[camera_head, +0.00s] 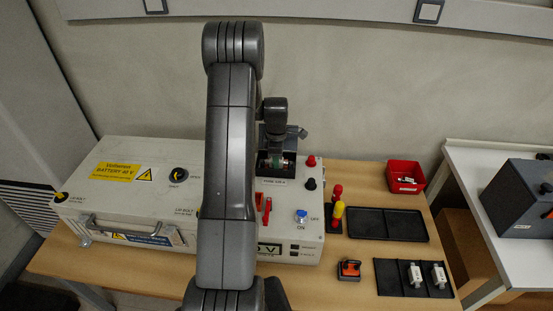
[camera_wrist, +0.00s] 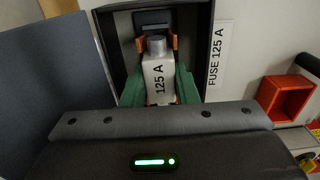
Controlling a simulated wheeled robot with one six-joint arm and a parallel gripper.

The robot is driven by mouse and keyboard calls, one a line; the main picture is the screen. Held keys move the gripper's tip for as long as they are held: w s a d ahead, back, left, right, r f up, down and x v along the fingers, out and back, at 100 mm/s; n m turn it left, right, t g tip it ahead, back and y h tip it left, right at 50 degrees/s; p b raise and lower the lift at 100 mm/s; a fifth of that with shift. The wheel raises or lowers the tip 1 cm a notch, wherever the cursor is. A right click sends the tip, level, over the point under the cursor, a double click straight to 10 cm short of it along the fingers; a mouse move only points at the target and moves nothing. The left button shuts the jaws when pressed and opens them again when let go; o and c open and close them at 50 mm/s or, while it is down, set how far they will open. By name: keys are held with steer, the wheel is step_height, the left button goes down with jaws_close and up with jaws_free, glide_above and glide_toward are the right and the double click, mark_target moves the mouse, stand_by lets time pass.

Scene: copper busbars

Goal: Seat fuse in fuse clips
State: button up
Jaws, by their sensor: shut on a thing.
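The fuse (camera_wrist: 158,82), white with "125 A" printed on it and a grey metal end cap, is held between the green-padded fingers of my gripper (camera_wrist: 160,90) in the wrist view. Its far end cap lies between copper-coloured fuse clips (camera_wrist: 140,45) inside a black-walled bay (camera_wrist: 118,38) labelled "FUSE 125 A". I cannot tell how deep the cap sits, and the near end is hidden by my gripper body. In the head view my gripper (camera_head: 277,158) points down at the bay on the white battery case (camera_head: 310,228); the fuse is hardly visible there.
A red bin (camera_head: 405,163) and an empty black tray (camera_head: 385,224) stand right of the case. Two white fuses (camera_head: 415,275) lie on a black mat (camera_head: 392,285) beside an orange-black block (camera_head: 348,268). Red and yellow-handled tools (camera_head: 338,210) and red and black knobs are near the bay.

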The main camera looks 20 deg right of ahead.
steer(key=shift+f+b, duration=0.3)
steer(key=shift+f, duration=0.1)
stand_by(0.3)
steer(key=o, duration=1.1)
steer(key=shift+r+p, duration=1.6)
steer(key=shift+r, duration=1.5)
steer(key=shift+f, duration=0.2)
steer(key=shift+s+f+b, duration=0.1)
steer(key=shift+f+b, duration=1.25)
steer(key=shift+f, duration=1.45)
